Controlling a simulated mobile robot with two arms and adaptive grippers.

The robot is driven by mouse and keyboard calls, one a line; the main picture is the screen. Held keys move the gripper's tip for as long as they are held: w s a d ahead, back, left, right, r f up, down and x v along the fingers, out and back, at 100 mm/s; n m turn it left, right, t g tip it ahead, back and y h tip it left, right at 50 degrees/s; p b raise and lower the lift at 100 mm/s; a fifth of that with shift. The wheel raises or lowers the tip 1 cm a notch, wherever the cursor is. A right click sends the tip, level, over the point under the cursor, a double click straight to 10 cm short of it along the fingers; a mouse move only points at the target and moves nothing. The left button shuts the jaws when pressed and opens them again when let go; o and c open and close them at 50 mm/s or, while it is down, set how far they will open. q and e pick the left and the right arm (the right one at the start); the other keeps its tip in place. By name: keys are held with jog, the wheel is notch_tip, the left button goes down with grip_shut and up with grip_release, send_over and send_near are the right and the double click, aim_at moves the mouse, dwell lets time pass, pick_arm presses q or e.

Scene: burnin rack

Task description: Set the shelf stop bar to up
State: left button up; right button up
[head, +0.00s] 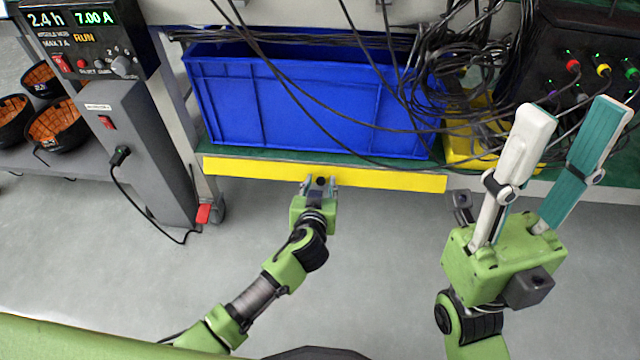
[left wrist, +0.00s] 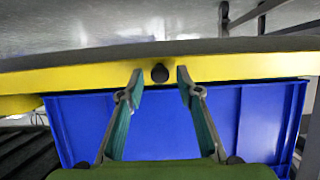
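The shelf stop bar (head: 400,179) is a long yellow bar along the front edge of the lower shelf. It sits low, with a strip of green shelf and the blue bin's lower edge showing above it. A black knob (head: 320,182) sticks out near its middle. My left gripper (head: 319,186) is at the knob, its fingers one on each side. In the left wrist view my left gripper (left wrist: 160,75) is open, with gaps between the fingertips and the knob (left wrist: 159,73); the yellow bar (left wrist: 80,77) runs behind. My right gripper (head: 573,115) is open and empty at the right.
A blue bin (head: 290,105) stands on the shelf behind the bar. Loose black cables (head: 375,75) hang over the bin and toward the right. A yellow bin (head: 465,145) is at the right. A grey power box (head: 145,150) stands at the left. The floor in front is clear.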

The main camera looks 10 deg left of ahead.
pick_arm(q)
grip_shut()
dwell(0.8)
jog(key=shift+r+p, duration=0.15)
jog(key=shift+p, duration=0.4)
